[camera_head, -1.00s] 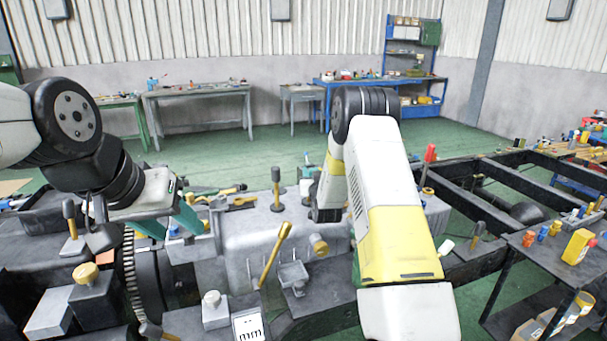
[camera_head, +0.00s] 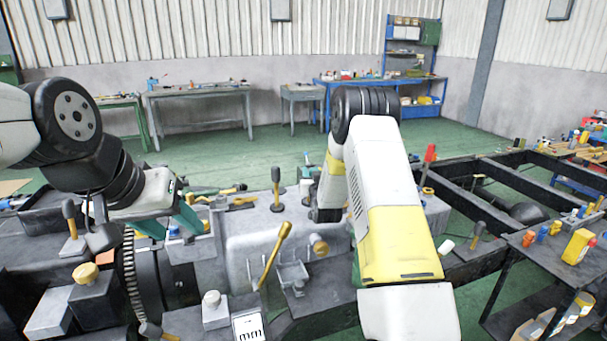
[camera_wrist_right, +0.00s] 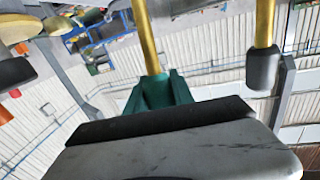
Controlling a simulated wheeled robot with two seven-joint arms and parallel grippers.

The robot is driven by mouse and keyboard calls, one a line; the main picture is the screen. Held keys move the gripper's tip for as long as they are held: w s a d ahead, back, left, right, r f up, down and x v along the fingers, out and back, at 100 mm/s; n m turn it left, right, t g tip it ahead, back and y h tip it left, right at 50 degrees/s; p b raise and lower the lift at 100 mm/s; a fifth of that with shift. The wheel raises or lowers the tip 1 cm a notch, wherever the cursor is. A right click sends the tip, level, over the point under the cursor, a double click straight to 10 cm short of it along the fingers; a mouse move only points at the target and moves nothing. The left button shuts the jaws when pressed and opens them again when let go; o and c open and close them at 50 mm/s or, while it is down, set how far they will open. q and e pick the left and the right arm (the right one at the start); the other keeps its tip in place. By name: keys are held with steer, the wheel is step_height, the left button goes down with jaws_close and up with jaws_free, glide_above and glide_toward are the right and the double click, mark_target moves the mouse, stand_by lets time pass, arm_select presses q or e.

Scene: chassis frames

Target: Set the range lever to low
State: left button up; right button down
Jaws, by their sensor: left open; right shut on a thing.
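My right gripper shows in the wrist view (camera_wrist_right: 155,92), its green fingers shut around a yellow lever rod (camera_wrist_right: 143,35). No label shows that this is the range lever. In the head view my right arm hides the held rod, and I cannot make out the fingers there. A second yellow rod with a dark knob (camera_wrist_right: 263,68) stands to the right in the wrist view, apart from the fingers. My left gripper (camera_head: 171,225) is open over the left part of the machine, green fingers pointing down, with no lever visibly held.
A dark-knobbed lever (camera_head: 276,188) stands on the grey housing (camera_head: 243,237). A tilted yellow lever (camera_head: 275,255) is in front of it. A red-handled lever (camera_head: 429,162) rises right of my arm. A dark side table (camera_head: 545,262) carries parts at the right.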

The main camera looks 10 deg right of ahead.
stand_by(0.4)
steer(key=w+a+f+n+g, duration=0.1)
steer(key=w+g, duration=0.6)
steer(key=shift+w+a+f, duration=0.25)
steer(key=shift+f, duration=0.05)
stand_by(0.6)
steer(key=c, duration=1.1)
jaws_free()
steer(key=shift+w, duration=0.1)
